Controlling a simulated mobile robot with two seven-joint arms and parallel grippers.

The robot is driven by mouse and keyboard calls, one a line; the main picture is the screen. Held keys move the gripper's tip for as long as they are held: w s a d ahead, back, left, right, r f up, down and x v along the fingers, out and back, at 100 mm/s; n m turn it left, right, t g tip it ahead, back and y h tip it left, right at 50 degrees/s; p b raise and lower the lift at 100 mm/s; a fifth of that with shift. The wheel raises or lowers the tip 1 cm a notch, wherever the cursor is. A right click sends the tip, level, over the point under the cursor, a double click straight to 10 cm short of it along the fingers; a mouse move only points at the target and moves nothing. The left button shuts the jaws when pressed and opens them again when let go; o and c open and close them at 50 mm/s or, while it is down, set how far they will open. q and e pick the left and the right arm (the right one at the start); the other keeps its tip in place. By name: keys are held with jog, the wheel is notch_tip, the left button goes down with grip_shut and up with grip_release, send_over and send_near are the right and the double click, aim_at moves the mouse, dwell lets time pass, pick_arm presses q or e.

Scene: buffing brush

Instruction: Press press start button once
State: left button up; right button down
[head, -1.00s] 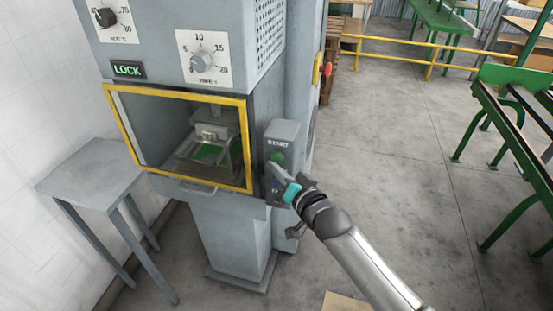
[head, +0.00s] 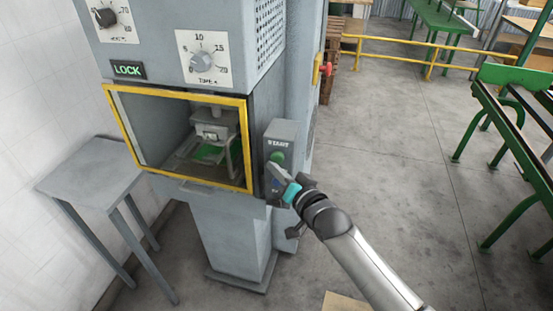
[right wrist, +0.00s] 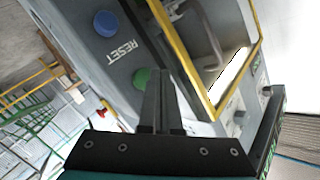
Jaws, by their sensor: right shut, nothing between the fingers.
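The green start button (head: 277,157) sits under the word START on a grey control box (head: 284,131) at the press's right side. My right gripper (head: 271,170) is shut and empty, its tips just below the start button in the head view. In the right wrist view the shut fingers (right wrist: 155,72) are beside the green button (right wrist: 141,77); contact cannot be told. The blue reset button (right wrist: 106,23) lies farther off on the same panel. The press (head: 190,110) has a yellow-framed window (head: 250,150) with a ram (head: 214,128) behind it. My left gripper is not in view.
A lit LOCK sign (head: 128,69) is above the window. A small grey table (head: 90,172) stands left of the press. A yellow rail (head: 400,46) and green benches (head: 500,120) are at the right. The floor between is clear.

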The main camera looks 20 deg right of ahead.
jog(key=shift+w, duration=0.1)
jog(key=shift+w+d, duration=0.25)
jog(key=shift+w+d, duration=0.3)
jog(key=shift+w, duration=0.15)
dwell(1.1)
jog(key=shift+r, duration=0.1)
jog(key=shift+s+a+p, duration=0.55)
jog(key=shift+s+p, duration=0.05)
jog(key=shift+s, duration=0.2)
